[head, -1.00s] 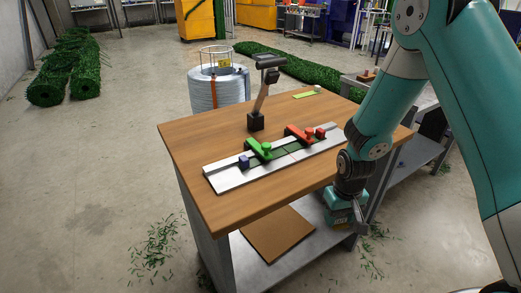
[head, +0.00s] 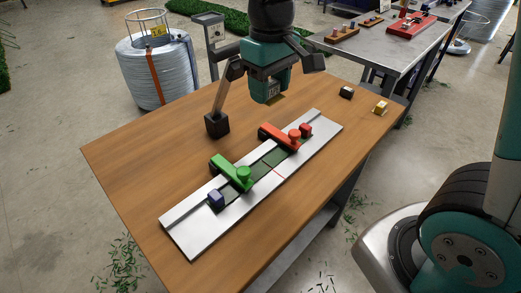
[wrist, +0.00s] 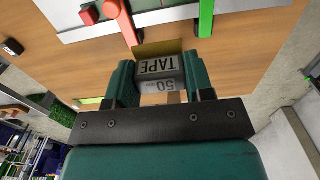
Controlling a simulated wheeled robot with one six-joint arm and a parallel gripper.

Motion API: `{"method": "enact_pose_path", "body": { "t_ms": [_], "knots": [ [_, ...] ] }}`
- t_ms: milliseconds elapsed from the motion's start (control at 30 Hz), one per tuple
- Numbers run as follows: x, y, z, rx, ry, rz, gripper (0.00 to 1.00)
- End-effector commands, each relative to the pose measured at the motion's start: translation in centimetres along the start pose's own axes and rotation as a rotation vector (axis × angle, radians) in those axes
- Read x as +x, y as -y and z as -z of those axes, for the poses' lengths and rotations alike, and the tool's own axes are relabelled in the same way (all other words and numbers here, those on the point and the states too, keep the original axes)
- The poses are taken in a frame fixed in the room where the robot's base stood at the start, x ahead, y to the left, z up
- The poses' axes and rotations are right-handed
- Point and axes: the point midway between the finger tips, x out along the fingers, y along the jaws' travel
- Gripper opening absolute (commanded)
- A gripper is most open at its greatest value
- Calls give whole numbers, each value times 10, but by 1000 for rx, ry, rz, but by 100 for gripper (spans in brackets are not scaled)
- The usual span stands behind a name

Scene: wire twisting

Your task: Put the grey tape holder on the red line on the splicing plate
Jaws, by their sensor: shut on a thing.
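The grey tape holder (wrist: 158,72), marked TAPE and 50, sits between the fingers of my gripper (wrist: 158,84) in the wrist view. My gripper is shut on it. In the head view my gripper (head: 271,90) hangs above the back part of the table, behind the plate; the tape holder is mostly hidden there. The silver splicing plate (head: 190,238) lies on the table and shows at the top of the wrist view. The thin red line (head: 279,172) crosses it between the green clamp (head: 232,172) and the red clamp (head: 280,137).
A blue block (head: 216,199) and a red block (head: 305,129) sit on the plate. A black block (head: 346,92) and a yellowish block (head: 381,107) lie at the right.

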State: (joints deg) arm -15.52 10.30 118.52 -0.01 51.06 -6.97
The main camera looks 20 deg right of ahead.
Motion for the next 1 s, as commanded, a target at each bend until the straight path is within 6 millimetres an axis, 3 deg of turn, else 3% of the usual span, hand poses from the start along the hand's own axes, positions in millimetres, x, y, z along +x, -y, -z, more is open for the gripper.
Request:
{"method": "enact_pose_path", "body": {
  "t_ms": [400,500,1000],
  "knots": [
    [114,2,-1,-4,11,1,26],
    [135,2,-1,-2,8,1,26],
    [190,0,-1,0,3,0,26]
  ]
}}
